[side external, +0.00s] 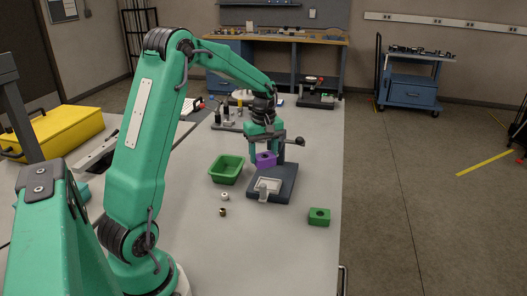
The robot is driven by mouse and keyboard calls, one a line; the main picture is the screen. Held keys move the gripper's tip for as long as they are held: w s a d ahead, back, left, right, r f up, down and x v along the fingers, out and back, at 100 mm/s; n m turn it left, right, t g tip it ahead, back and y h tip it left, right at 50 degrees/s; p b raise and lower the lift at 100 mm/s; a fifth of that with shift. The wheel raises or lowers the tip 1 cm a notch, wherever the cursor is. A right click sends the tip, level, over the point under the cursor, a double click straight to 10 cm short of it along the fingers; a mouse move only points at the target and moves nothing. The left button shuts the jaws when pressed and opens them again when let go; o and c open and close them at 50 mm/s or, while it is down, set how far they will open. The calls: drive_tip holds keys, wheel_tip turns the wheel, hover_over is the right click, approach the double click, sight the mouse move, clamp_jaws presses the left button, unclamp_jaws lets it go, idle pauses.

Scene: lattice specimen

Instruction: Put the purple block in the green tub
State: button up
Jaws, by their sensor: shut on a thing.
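The purple block (266,160) is held between the jaws of my gripper (265,154), which is shut on it. My gripper points down, with the block over the back part of a dark blue-grey fixture (288,183). I cannot tell how large the gap below the block is. The green tub (226,170) stands on the table just left of the block and the fixture. Its open top faces up, and the part of its inside that shows looks empty.
A green block with a hole (319,217) lies on the table at right. A white ring (225,197) and a small brass piece (222,212) lie in front of the tub. Dark bottles (217,115) stand behind. The table's (260,250) front middle is clear.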

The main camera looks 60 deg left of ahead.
drive_tip(key=s+a+f+n, duration=0.2)
drive_tip(key=s+a+n, duration=0.1)
drive_tip(key=a+n, duration=0.2)
drive_tip(key=s+a+f+n, duration=0.2)
drive_tip(key=a+n, duration=0.3)
drive_tip(key=a, duration=0.5)
drive_tip(key=shift+s+a+f, duration=0.3)
drive_tip(key=shift+s+f, duration=0.05)
drive_tip(key=shift+s, duration=0.45)
drive_tip(key=shift+f, duration=0.15)
drive_tip(key=shift+f, duration=0.75)
drive_tip(key=o, duration=1.5)
drive_tip(key=shift+r, duration=0.15)
